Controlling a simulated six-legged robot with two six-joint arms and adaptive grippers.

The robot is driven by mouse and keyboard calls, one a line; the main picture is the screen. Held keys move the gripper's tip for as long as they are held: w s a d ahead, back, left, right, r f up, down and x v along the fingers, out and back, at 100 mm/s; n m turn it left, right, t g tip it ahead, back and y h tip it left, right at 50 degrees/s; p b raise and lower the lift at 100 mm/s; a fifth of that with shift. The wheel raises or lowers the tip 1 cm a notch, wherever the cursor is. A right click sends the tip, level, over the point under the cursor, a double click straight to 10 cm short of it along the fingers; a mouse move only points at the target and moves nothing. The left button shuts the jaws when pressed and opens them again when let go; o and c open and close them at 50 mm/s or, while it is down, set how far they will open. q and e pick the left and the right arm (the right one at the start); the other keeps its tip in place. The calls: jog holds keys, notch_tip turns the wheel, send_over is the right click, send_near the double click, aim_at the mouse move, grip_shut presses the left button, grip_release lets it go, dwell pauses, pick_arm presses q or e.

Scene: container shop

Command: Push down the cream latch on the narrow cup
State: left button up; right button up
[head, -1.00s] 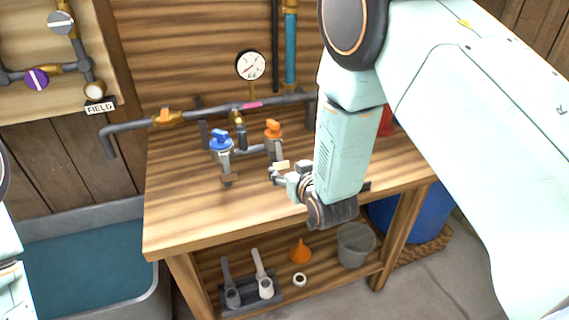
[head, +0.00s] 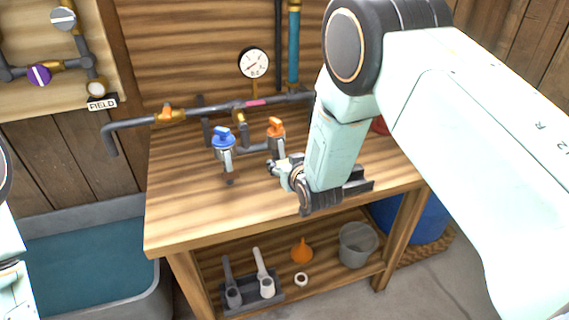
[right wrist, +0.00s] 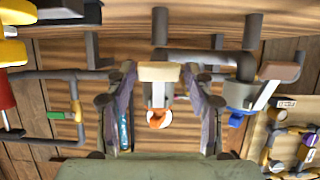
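In the right wrist view the cream latch (right wrist: 159,72) is a pale block on a grey stem, in line with an orange valve handle (right wrist: 159,119). My right gripper (right wrist: 160,82) is open, with one finger on each side of the latch and gaps between. In the head view my right gripper (head: 275,168) is over the table just in front of the orange-handled valve (head: 276,127) and hides the latch. The narrow cup cannot be made out clearly. A brown latch (right wrist: 280,71) is beside the blue-handled valve (right wrist: 237,118). My left gripper is out of view.
The pipe (head: 190,112) with a gauge (head: 254,63) runs along the back of the wooden table (head: 185,215). The blue-handled valve (head: 223,137) stands left of my right gripper. The table's front left is clear. A grey bucket (head: 357,245) is on the lower shelf.

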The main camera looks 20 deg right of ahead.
jog(key=shift+s+d+r, duration=0.1)
jog(key=shift+s+r, duration=0.05)
jog(key=shift+s, duration=0.1)
jog(key=c, duration=0.8)
jog(key=f+t+b, duration=0.1)
jog(key=b, duration=0.1)
jog(key=shift+w+b, duration=0.3)
jog(key=shift+c, duration=0.2)
jog(key=shift+w+r+t+b, duration=0.1)
jog(key=shift+w+t+b, duration=0.1)
jog(key=shift+t+b, duration=0.5)
jog(key=o, duration=0.8)
jog(key=shift+c, duration=0.2)
jog(key=o, duration=0.4)
jog(key=shift+s, duration=0.1)
